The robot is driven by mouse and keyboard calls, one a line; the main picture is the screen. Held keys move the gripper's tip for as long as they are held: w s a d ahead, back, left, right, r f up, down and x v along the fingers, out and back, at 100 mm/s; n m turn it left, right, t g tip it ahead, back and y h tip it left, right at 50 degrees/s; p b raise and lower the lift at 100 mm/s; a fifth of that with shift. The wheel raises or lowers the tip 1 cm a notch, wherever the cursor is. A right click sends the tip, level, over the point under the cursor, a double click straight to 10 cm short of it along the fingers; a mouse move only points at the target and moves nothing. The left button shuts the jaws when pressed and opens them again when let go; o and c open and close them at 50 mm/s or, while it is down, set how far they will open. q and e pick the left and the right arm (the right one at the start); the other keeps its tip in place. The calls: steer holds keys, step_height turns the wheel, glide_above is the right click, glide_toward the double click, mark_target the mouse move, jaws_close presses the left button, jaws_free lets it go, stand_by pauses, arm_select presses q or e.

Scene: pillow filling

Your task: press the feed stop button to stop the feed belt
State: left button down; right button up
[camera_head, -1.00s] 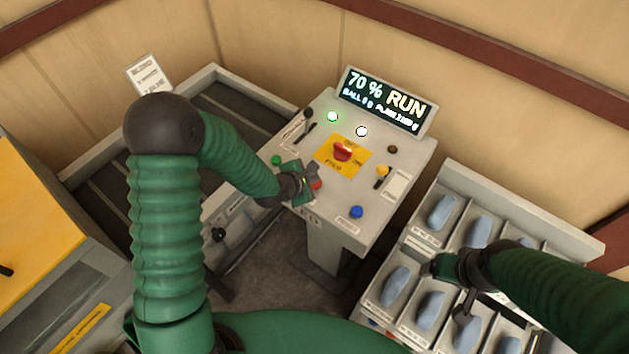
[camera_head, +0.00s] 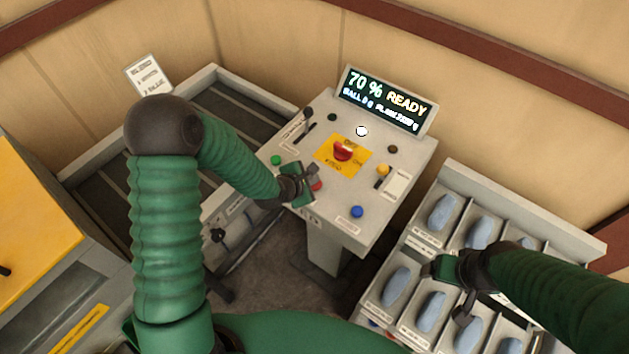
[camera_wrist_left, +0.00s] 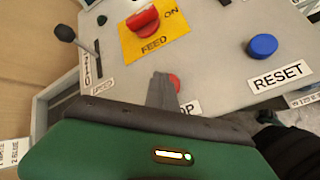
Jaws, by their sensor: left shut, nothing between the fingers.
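The red stop button (camera_head: 316,184) is on the front part of the grey control panel (camera_head: 337,206). Its label, partly hidden, ends in "OP" in the left wrist view, where the red button (camera_wrist_left: 175,82) shows beside my fingers. My left gripper (camera_head: 308,185) is shut and empty, with its fingertips at the button; whether they touch it I cannot tell. The display (camera_head: 386,101) reads "70 % READY". My right gripper (camera_head: 450,290) is over the tray rack at the right; its finger state is unclear.
A red feed switch (camera_head: 343,150) on a yellow plate, a green button (camera_head: 276,160), a blue reset button (camera_head: 357,211), a yellow knob (camera_head: 383,170) and a lever (camera_head: 308,114) are on the panel. A compartment rack (camera_head: 462,174) holds several blue pieces. A dark belt (camera_head: 236,109) lies behind my left arm.

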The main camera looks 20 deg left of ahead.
arm_select(q)
steer(key=shift+r+p, duration=0.85)
steer(key=shift+r, duration=0.05)
step_height(320, 180, up, 5)
steer(key=p, duration=0.4)
stand_by(0.6)
